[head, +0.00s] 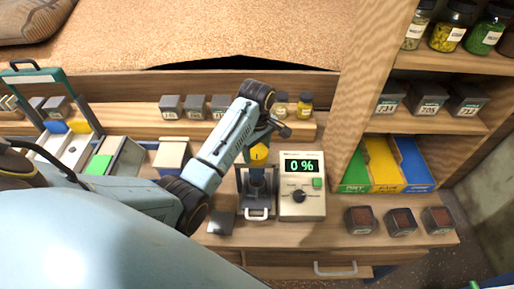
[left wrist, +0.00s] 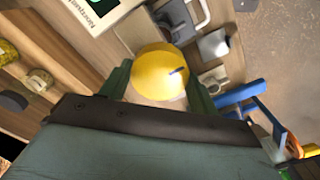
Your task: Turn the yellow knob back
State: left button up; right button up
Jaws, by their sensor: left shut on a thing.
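The yellow knob (head: 259,152) sits on top of a small grey upright device (head: 257,200) on the wooden bench. In the left wrist view the yellow knob (left wrist: 158,72) is round with a short dark blue mark near its right side. My left gripper (head: 263,140) is above the knob, and its two green fingers (left wrist: 158,82) lie on either side of it, shut on it. A beige meter box (head: 302,205) stands right of the device, its green display reading 0 %. My right gripper is not in view.
Small dark boxes (head: 361,220) stand along the bench at right. Green, yellow and blue bins (head: 383,165) and jars (head: 450,25) fill the shelves. A drawer handle (head: 335,269) projects at the front.

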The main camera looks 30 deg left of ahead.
pick_arm(q)
jog(key=shift+w+r, duration=0.1)
dwell(0.3)
jog(key=o, duration=1)
